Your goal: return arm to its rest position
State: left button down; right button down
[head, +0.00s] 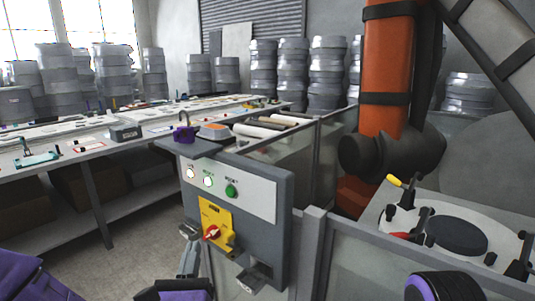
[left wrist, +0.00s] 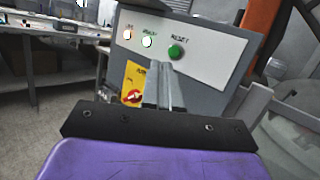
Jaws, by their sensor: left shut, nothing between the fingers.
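My left gripper (head: 188,252) is low in the head view, in front of the grey control box (head: 276,240). Its fingers are together with nothing between them. In the left wrist view the shut fingers (left wrist: 160,85) point up at the box's front, overlapping its lower panel; I cannot tell whether they touch it. My right gripper is not in view.
A long workbench (head: 60,190) with tools runs along the left. Open floor lies between bench and box.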

pick_arm(q)
jog(key=s+a+f+m+g, duration=0.2)
jog(key=f+m+g, duration=0.2)
jog(key=f+m, duration=0.7)
jog(key=s+a+f+m+g, duration=0.2)
jog(key=f+m+g, duration=0.2)
jog(key=f+m, duration=0.75)
jog(key=s+a+f+m+g+y, duration=0.1)
jog(key=s+a+f+m+g, duration=0.3)
jog(key=s+f, duration=0.5)
jog(key=s+a+f+m+g+y, duration=0.1)
jog(key=s+a+f+m+g, duration=0.3)
jog(key=s, duration=1.1)
jog(key=a+f+g, duration=0.1)
jog(key=a+f, duration=0.2)
jog(key=f, duration=0.3)
jog(key=shift+a+f+g+y, duration=0.3)
jog(key=shift+g, duration=0.1)
jog(key=shift+m, duration=0.25)
